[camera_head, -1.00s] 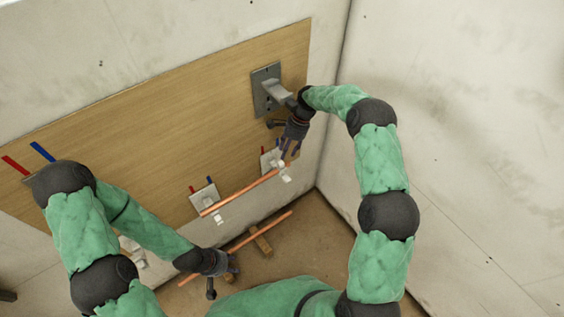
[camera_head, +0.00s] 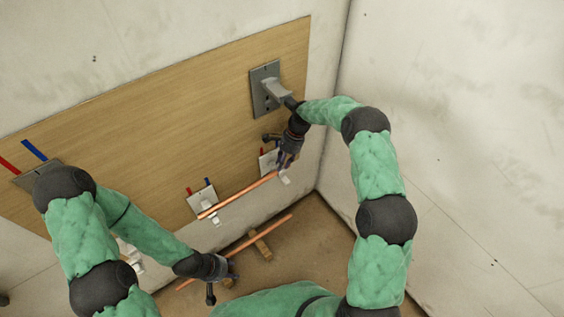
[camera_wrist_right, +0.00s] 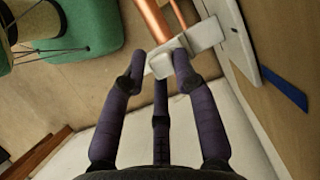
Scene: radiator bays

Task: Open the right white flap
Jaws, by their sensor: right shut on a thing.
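The right white flap (camera_wrist_right: 206,36) sits at the end of a copper pipe (camera_wrist_right: 153,20), beside a white wall plate (camera_wrist_right: 238,45). In the right wrist view, the purple fingers of my right gripper (camera_wrist_right: 160,66) are shut on its white end. In the head view, the right gripper (camera_head: 287,161) covers much of that right-hand plate, and a white part (camera_head: 284,178) shows just below the fingers. I cannot tell from these views how far the flap is open. My left gripper (camera_head: 224,278) is low at the front, empty, with fingers spread apart.
A wooden board (camera_head: 150,125) covers the wall. A left plate (camera_head: 201,195) with its own white piece holds the copper pipe's other end. Another copper pipe (camera_head: 262,232) lies across a wood block on the floor. A grey box (camera_head: 265,85) is above my right gripper.

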